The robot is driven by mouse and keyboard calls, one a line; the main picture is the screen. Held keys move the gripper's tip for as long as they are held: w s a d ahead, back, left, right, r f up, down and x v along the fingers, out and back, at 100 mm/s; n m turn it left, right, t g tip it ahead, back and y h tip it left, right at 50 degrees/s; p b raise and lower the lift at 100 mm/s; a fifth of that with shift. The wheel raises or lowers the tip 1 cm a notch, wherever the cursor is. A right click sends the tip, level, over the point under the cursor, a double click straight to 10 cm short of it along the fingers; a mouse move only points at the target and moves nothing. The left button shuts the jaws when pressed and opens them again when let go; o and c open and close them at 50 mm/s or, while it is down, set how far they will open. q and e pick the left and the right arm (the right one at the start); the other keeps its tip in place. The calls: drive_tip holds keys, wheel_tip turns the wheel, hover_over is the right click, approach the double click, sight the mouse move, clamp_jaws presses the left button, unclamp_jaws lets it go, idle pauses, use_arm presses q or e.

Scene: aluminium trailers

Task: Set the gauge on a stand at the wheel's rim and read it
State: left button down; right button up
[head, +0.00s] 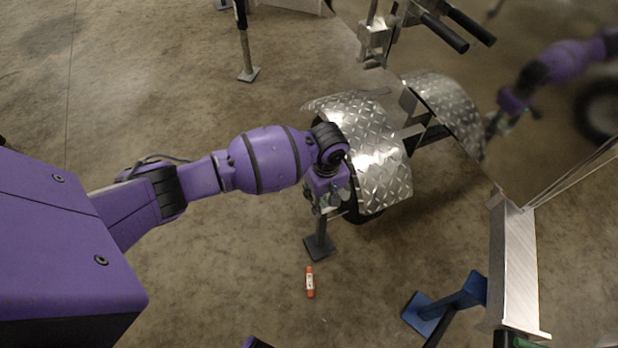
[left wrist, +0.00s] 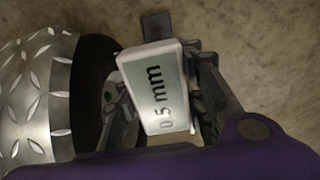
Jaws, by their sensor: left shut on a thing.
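My left gripper (head: 328,200) is beside the near wheel (head: 362,214), just left of its diamond-plate fender (head: 375,140). In the left wrist view, the gripper's fingers (left wrist: 168,95) are shut on either side of the gauge (left wrist: 158,88), a white box with a grey display. The display reads "05 mm"; I cannot make out a decimal point. The stand's dark flat foot (head: 319,247) is below the gripper, and shows beyond the gauge (left wrist: 157,26). The wheel (left wrist: 97,75) is close on the left there; whether the gauge touches its rim is hidden. My right gripper is not visible.
An orange-and-white object (head: 310,282) lies on the floor. A blue stand (head: 447,304) and an aluminium beam (head: 517,265) are at lower right. The polished trailer side mirrors my purple arm and the fender.

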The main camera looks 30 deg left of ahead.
use_arm(q)
drive_tip(key=shift+w+d+r, duration=0.15)
drive_tip(key=shift+w+r, duration=0.05)
drive_tip(key=shift+w, duration=0.15)
drive_tip(key=shift+f, duration=0.15)
drive_tip(key=c, duration=1.1)
unclamp_jaws()
drive_tip(key=shift+s+f, duration=0.1)
drive_tip(key=shift+s, duration=0.05)
drive_tip(key=shift+r, duration=0.3)
wheel_tip(320, 180, up, 11)
drive_tip(key=p, duration=0.5)
drive_tip(key=shift+f, duration=0.15)
drive_tip(key=shift+r, duration=0.5)
